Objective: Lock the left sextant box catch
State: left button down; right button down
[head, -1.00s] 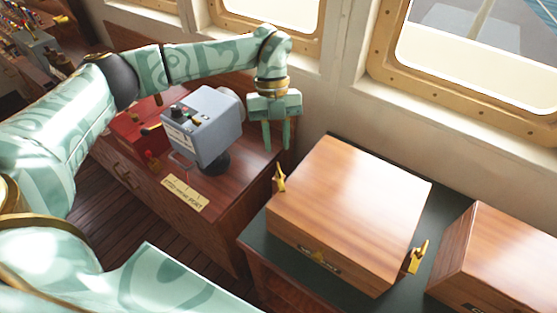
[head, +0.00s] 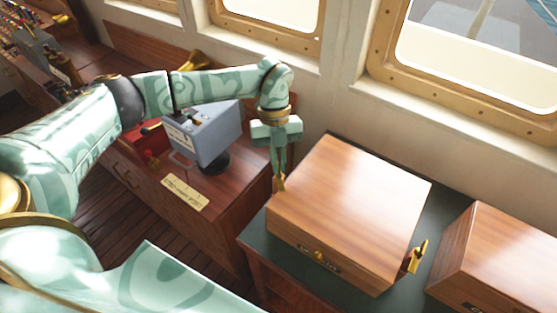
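The sextant box (head: 345,205) is a closed wooden case with a lid, on a dark green-topped stand. Its left catch (head: 280,185) is a small brass piece on the left side, its upper part partly covered by my fingers. A matching brass right catch (head: 416,257) stands out from the right side. My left gripper (head: 279,176) points down at the left catch, with its fingers close together and their tips at the brass. It looks shut on the catch, though the contact is small in view. My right gripper is out of view.
A second wooden box (head: 505,255) stands close on the right. A grey instrument (head: 205,135) sits on the red-brown cabinet (head: 215,200) to the left, under my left arm. The wall and windows (head: 480,50) rise behind. A small brass fitting (head: 319,256) is on the box front.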

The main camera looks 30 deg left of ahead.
pick_arm(q)
jog(key=shift+r, duration=0.1)
jog(key=shift+s+r+n+h+p, duration=0.1)
jog(key=shift+n+h+p, duration=0.2)
jog(key=shift+n+p, duration=0.6)
jog(key=n+p, duration=0.2)
jog(key=n+t+p, duration=0.1)
jog(key=p, duration=0.1)
jog(key=shift+a+r+n+t+h, duration=0.1)
jog(key=shift+n+t+h, duration=0.2)
jog(key=shift+n+h, duration=0.1)
jog(key=shift+s+n+t+p, duration=0.1)
jog(key=shift+n+t+p, duration=0.2)
jog(key=shift+n+p, duration=0.85)
jog(key=shift+f+n+t+p, duration=0.2)
jog(key=shift+n+t+p, duration=0.1)
jog(key=shift+n+p, duration=0.35)
jog(key=c, duration=1.6)
grip_release()
